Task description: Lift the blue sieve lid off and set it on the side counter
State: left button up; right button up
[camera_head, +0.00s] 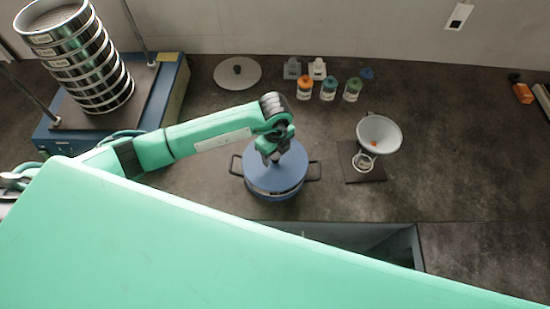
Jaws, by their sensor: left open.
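The blue lid (292,170) sits on a round blue vessel (274,196) with a dark loop handle on each side, in the middle of the counter. My left gripper (272,158) is directly over the lid's centre, pointing down, with its jaws open. The gripper covers the lid's middle, so I cannot tell whether the fingers are around a knob or touching the lid. The lid looks level. My right gripper is not in view. The dark side counter (470,150) spreads to the right of the vessel.
A sieve stack (85,65) stands on a blue shaker (165,95) at left. A pale disc with a knob (237,73) lies behind. Small bottles (328,89) stand at the back. A funnel on a stand (378,133) is right of the vessel. A sink-like recess (400,248) lies in front.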

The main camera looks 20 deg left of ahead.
pick_arm(q)
jog(key=c, duration=1.1)
jog(key=shift+r, duration=0.1)
jog(key=shift+c, duration=0.2)
